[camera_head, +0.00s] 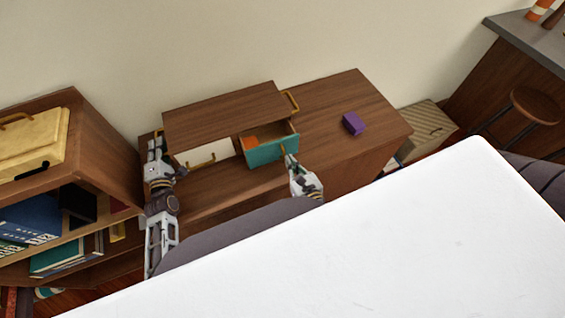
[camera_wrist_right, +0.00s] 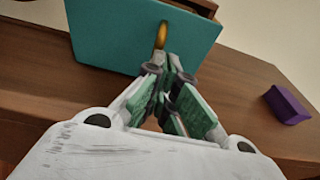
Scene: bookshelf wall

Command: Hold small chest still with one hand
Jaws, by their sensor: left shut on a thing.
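The small chest (camera_head: 225,116) is a brown wooden box on a long wooden cabinet. Its white left drawer (camera_head: 216,152) is closed and has a yellow handle. Its teal right drawer (camera_head: 272,150) is pulled out, with an orange object (camera_head: 250,142) inside; the drawer front also fills the top of the right wrist view (camera_wrist_right: 140,38). My left gripper (camera_head: 156,146) is shut at the chest's left end, where a bit of yellow handle shows. My right gripper (camera_head: 288,158) is at the teal drawer's yellow handle (camera_wrist_right: 160,35), its fingertips closed around the handle's lower end (camera_wrist_right: 166,64).
A purple box (camera_head: 353,123) sits on the cabinet right of the chest and shows in the right wrist view (camera_wrist_right: 287,104). A bookshelf (camera_head: 110,160) stands left. A white surface (camera_head: 380,250) fills the foreground. The cabinet top (camera_head: 330,95) right of the chest is mostly clear.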

